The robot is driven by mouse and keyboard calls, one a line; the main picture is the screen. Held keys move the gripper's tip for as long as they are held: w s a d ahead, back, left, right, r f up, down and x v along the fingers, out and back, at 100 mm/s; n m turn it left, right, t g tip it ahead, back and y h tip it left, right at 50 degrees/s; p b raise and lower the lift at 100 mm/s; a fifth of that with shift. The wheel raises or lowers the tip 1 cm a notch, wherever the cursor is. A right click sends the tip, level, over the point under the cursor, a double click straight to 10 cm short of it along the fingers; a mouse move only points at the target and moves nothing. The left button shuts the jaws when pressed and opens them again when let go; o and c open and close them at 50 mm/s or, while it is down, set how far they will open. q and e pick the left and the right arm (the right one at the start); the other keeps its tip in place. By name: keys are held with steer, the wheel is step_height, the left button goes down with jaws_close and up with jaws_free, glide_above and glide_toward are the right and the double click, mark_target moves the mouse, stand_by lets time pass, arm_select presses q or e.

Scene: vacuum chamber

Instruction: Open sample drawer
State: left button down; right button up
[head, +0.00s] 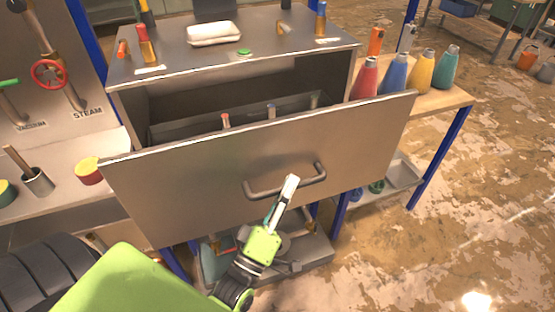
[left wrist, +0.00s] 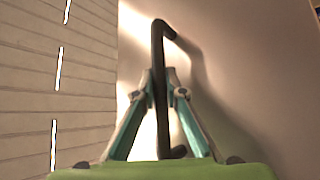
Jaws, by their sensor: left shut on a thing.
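The sample drawer (head: 230,165) has a wide grey metal front and is pulled out of its cabinet. Its inside shows behind the front, with several small upright items in it. A dark bar handle (head: 309,183) is fixed low on the front; it also shows in the left wrist view (left wrist: 160,80). My right gripper is in neither view.
On the cabinet top (head: 280,50) are a white tray (head: 213,33) and several small tools. Coloured bottles (head: 393,75) stand on a wooden bench at the right. A red valve wheel (head: 50,74) is on the left panel.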

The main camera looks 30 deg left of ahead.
arm_select(q)
steer(key=shift+s+d+f, duration=0.1)
steer(key=shift+s+d, duration=1)
steer(key=shift+d, duration=0.25)
steer(key=c, duration=2)
jaws_free()
steer(key=shift+c, duration=0.2)
steer(key=v, duration=1.2)
steer(key=shift+a, duration=0.1)
